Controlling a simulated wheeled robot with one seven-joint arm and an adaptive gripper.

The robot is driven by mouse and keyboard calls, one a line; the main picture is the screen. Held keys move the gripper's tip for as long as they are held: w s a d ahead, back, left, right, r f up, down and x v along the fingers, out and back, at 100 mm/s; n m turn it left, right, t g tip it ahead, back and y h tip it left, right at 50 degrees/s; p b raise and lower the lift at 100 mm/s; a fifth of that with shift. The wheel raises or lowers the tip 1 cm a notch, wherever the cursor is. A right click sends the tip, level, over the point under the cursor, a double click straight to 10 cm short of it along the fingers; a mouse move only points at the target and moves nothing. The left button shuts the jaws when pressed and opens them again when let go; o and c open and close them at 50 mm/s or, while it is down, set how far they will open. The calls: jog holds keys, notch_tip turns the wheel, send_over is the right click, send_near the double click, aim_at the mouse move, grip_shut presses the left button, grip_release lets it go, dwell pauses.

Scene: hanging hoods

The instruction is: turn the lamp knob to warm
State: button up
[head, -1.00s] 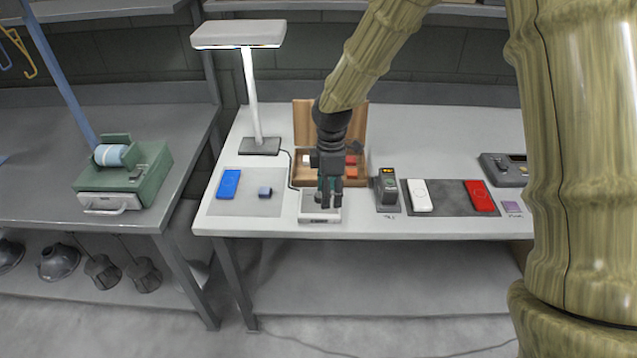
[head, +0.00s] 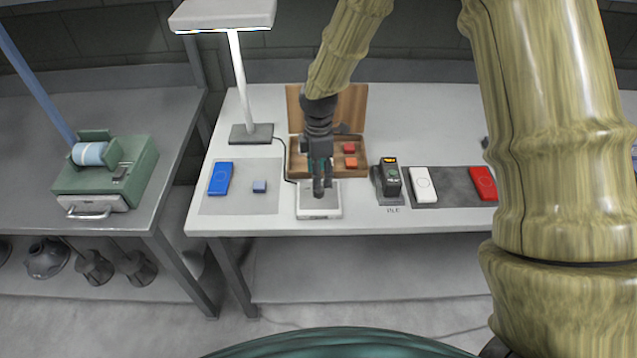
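The desk lamp (head: 223,14) stands at the back left of the white table, with a white head, a white post and a dark base (head: 251,134). Its lit strip looks cool white. A dark cable runs from the base to a low white box (head: 319,213) near the table's front edge. My gripper (head: 322,190) points down over this box, its fingers close together at the top face. A small dark shape under the fingertips may be the knob, but the fingers hide it and any markings. I cannot tell whether the fingers touch or grip it.
A wooden box (head: 297,165) with an open lid and red and orange blocks stands behind my gripper. A blue slab (head: 221,178) and small blue cube (head: 259,186) lie left. A dark device (head: 390,178), white slab (head: 424,184) and red slab (head: 483,182) are right.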

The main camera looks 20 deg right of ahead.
aim_at(319, 192)
jog(key=f, duration=0.3)
jog(key=shift+s+p, duration=0.3)
jog(key=shift+p, duration=0.1)
jog(key=shift+f, duration=1.1)
jog(key=shift+c, duration=0.4)
jog(key=c, duration=0.9)
